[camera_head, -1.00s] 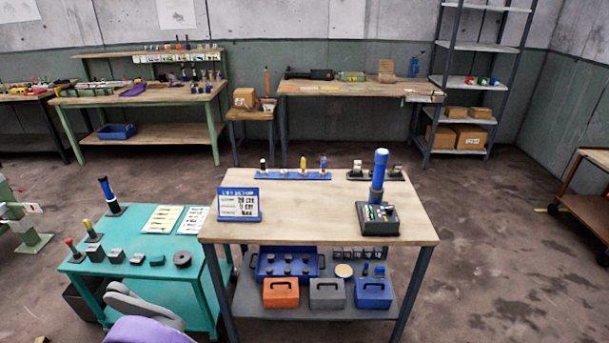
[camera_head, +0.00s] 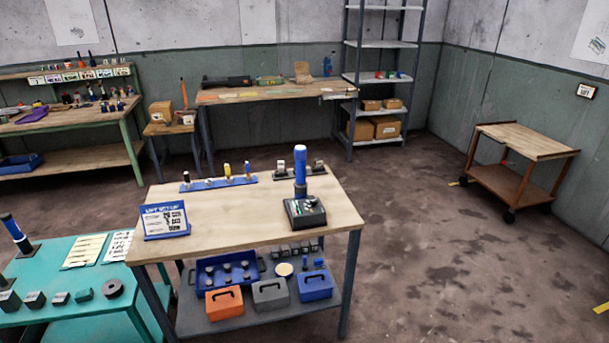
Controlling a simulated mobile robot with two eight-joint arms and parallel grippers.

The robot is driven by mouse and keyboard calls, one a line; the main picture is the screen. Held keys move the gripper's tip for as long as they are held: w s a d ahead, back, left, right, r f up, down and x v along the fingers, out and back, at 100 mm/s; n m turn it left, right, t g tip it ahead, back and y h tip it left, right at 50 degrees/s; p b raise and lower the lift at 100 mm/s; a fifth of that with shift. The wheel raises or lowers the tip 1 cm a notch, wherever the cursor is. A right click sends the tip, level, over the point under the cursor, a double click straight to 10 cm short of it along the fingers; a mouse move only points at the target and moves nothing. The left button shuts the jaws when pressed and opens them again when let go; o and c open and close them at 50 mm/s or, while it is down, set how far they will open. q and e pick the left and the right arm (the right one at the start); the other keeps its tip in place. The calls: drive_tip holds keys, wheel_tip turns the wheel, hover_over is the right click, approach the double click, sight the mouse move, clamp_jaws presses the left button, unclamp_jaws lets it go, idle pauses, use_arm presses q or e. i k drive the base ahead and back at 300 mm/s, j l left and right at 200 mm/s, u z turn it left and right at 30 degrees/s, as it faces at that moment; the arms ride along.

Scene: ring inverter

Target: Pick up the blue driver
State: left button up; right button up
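Several blue-handled things show, and I cannot tell for sure which is the blue driver. A small blue-topped tool (camera_head: 248,170) stands at the right end of a blue rack (camera_head: 213,184) on the wooden workbench. A tall blue cylinder (camera_head: 300,165) stands upright in a black box (camera_head: 305,214) on the same bench. A blue-handled tool (camera_head: 14,230) stands tilted in a dark base on the teal table at the left edge. Neither of my grippers is in view.
The wooden workbench (camera_head: 240,220) carries a blue-framed sign (camera_head: 165,220). Its lower shelf holds orange, grey and blue cases. The teal table (camera_head: 70,305) stands to its left. A wooden trolley (camera_head: 525,140) is at the right. The floor right of the bench is clear.

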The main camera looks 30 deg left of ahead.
sight(299, 151)
drive_tip(key=u, duration=1.05)
drive_tip(key=i+l, duration=0.15)
drive_tip(key=i, duration=0.45)
drive_tip(key=i+l+z, duration=0.1)
drive_tip(key=i, duration=0.5)
drive_tip(key=i+l, duration=0.2)
drive_tip(key=i, duration=0.4)
